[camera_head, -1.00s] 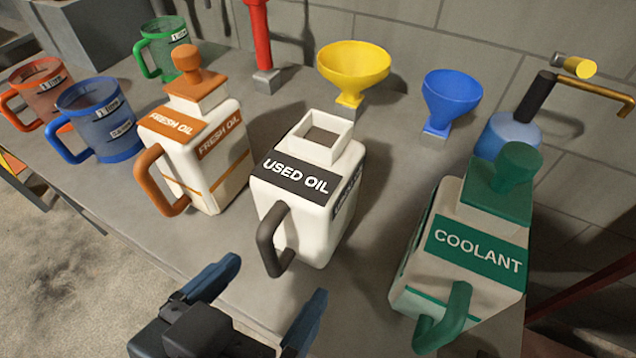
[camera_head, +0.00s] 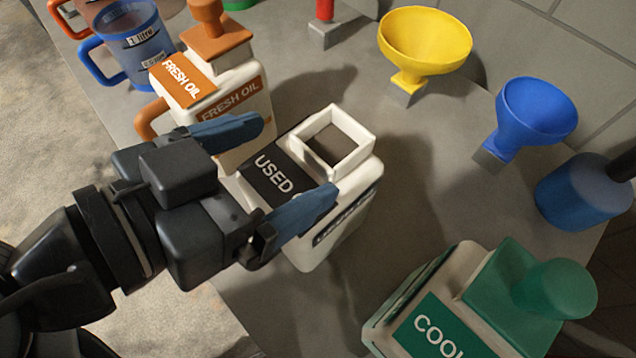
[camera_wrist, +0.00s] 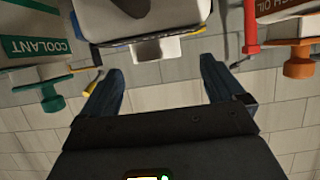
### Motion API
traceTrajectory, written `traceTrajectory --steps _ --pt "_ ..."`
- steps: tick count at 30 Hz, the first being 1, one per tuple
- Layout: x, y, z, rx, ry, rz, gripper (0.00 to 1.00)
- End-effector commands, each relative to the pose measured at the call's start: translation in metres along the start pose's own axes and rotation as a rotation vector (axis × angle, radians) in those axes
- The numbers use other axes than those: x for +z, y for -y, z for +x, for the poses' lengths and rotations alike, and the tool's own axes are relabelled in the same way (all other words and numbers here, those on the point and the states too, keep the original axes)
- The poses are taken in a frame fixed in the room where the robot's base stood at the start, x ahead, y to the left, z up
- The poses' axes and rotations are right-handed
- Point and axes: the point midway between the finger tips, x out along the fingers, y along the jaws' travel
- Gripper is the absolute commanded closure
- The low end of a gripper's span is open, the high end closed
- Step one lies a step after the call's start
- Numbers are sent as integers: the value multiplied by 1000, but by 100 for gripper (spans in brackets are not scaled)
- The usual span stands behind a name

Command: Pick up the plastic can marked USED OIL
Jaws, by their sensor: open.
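The white can marked USED OIL (camera_head: 272,174) stands upright on the bench, with an open square neck and a dark label. Its handle is hidden behind my gripper in the head view. My gripper (camera_head: 296,157) is open and empty, its blue fingers apart. In the head view its fingers overlap the can's near part, one towards the FRESH OIL can and one across the label. Whether they touch it I cannot tell. In the wrist view, the can (camera_wrist: 172,14) shows upside down at top centre with its dark handle, beyond my open fingers (camera_wrist: 162,68).
The FRESH OIL can (camera_head: 233,88) stands close on the left, near one finger. The green COOLANT can (camera_head: 445,325) is at lower right. Yellow (camera_head: 425,45) and blue (camera_head: 537,115) funnels stand behind. Blue (camera_head: 130,45) jug is at upper left. Bare bench lies right of the can.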

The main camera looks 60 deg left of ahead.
Motion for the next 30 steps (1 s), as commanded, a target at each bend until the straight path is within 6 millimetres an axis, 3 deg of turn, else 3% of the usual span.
traceTrajectory --steps 12,22,30 --pt "-4 -4 51 1 1 -2 4" --pt "-3 -4 58 0 0 -1 4" --pt "-3 -4 58 -1 0 -1 30"
